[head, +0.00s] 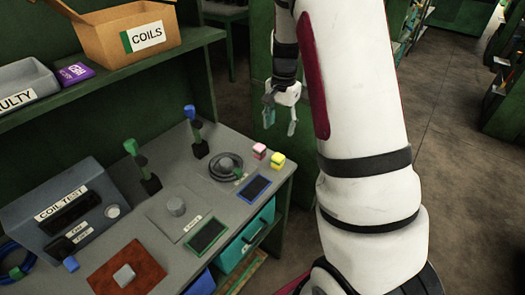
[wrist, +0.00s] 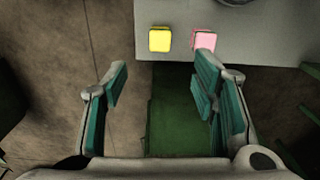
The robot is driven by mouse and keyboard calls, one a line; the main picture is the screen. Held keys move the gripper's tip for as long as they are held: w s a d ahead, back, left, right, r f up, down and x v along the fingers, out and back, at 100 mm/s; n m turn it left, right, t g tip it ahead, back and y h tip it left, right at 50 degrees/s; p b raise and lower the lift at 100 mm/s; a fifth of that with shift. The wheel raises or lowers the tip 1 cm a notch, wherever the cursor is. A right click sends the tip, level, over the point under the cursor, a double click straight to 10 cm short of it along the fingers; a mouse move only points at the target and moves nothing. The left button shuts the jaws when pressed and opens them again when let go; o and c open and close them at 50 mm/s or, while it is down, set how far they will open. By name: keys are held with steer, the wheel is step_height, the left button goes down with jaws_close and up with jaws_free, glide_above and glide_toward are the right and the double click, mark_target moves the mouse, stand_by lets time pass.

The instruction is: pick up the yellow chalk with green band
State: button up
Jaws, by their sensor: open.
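The yellow chalk (head: 278,160) is a small yellow block at the right edge of the grey bench top, beside a pink block (head: 259,151). In the wrist view the yellow chalk (wrist: 159,40) is near the bench edge, ahead of the fingers and roughly centred between them. A green band cannot be made out clearly. My gripper (head: 280,115) hangs beyond the bench edge in the head view, apart from the chalk. In the wrist view my gripper (wrist: 162,80) is open, with nothing between its teal-padded fingers.
The pink block (wrist: 204,40) sits just right of the yellow one in the wrist view. A coiled round part (head: 226,167), a dark blue-framed pad (head: 254,188) and a coil test box (head: 75,212) share the bench. A shelf with a cardboard box (head: 105,38) overhangs the left.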

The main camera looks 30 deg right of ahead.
mark_target(278, 157)
steer(key=shift+m, duration=0.3)
steer(key=f, duration=0.3)
steer(key=w+f, duration=0.1)
steer(key=f, duration=0.3)
steer(key=d+f, duration=0.1)
steer(key=f, duration=0.2)
steer(key=shift+w+d+f+p, duration=0.1)
steer(key=shift+w+f+p, duration=0.05)
steer(key=shift+f+p, duration=0.15)
steer(key=f, duration=0.3)
steer(key=s+f+p, duration=0.1)
steer(key=shift+a+f, duration=0.2)
steer(key=shift+a, duration=0.15)
steer(key=shift+w+f, duration=0.15)
steer(key=shift+f, duration=0.35)
jaws_close()
